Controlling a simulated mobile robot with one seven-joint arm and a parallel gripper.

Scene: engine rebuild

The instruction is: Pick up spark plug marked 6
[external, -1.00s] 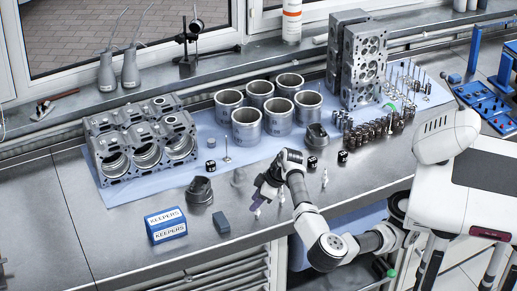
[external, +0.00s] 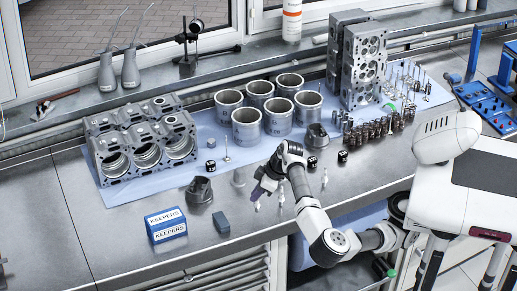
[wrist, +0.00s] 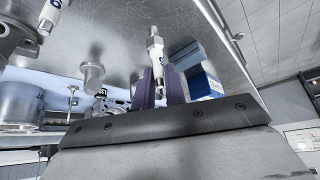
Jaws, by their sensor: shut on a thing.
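My gripper (external: 261,193) has purple fingers and is shut on a white spark plug (external: 257,206) at the bench's front edge. In the wrist view the plug (wrist: 155,48) stands between the fingers (wrist: 160,88). A dark mark shows on its white body, but I cannot read the number for sure. I cannot tell how far it is off the bench. A second white spark plug (external: 281,199) stands just right of my gripper in the external view. Another plug with a blue mark shows at the top left of the wrist view (wrist: 50,14).
A grey-blue block (external: 221,222) and the blue KEEPERS box (external: 166,225) lie left of my gripper. A dark piston (external: 200,190) stands behind them. Cylinder liners (external: 247,127) and the engine block (external: 142,145) stand farther back. Small dice-like cubes (external: 312,162) lie nearby.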

